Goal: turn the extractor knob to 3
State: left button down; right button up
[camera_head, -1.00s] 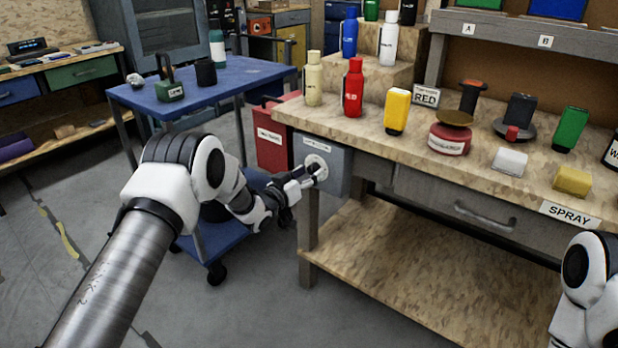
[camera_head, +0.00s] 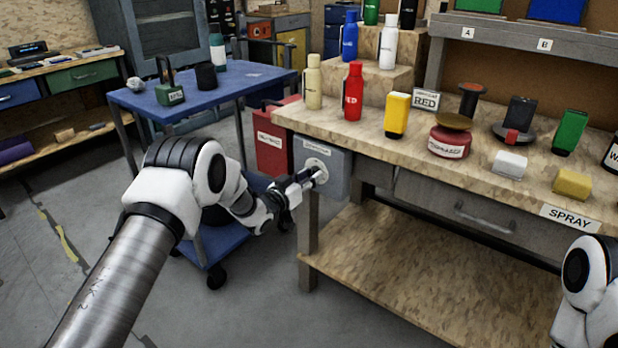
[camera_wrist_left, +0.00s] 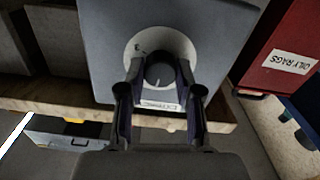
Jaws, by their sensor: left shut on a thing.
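The extractor knob (camera_wrist_left: 160,75) is a dark round knob with a pale pointer line, in the middle of a pale dial plate on a grey box (camera_head: 336,165). The box is fixed at the left end of the workbench, and the dial (camera_head: 317,168) faces my left arm. My left gripper (camera_wrist_left: 160,70) has its two fingers on either side of the knob and is shut on it. In the head view the left gripper (camera_head: 312,176) reaches the dial. The dial's markings are mostly too small or covered to read. My right gripper is out of view; only part of that arm shows.
A red OILY RAGS bin (camera_head: 272,142) stands just left of the grey box. A blue cart (camera_head: 200,88) is behind my left arm. The workbench top (camera_head: 375,140) carries bottles and tins, and a SPRAY label (camera_head: 569,217) is on its front edge.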

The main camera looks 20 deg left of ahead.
pick_arm(q)
jog(key=m+b, duration=0.4)
jog(key=m, duration=1.9)
dwell(0.5)
jog(key=c, duration=0.8)
grip_release()
jog(key=shift+o, duration=0.2)
jog(key=v, duration=1.2)
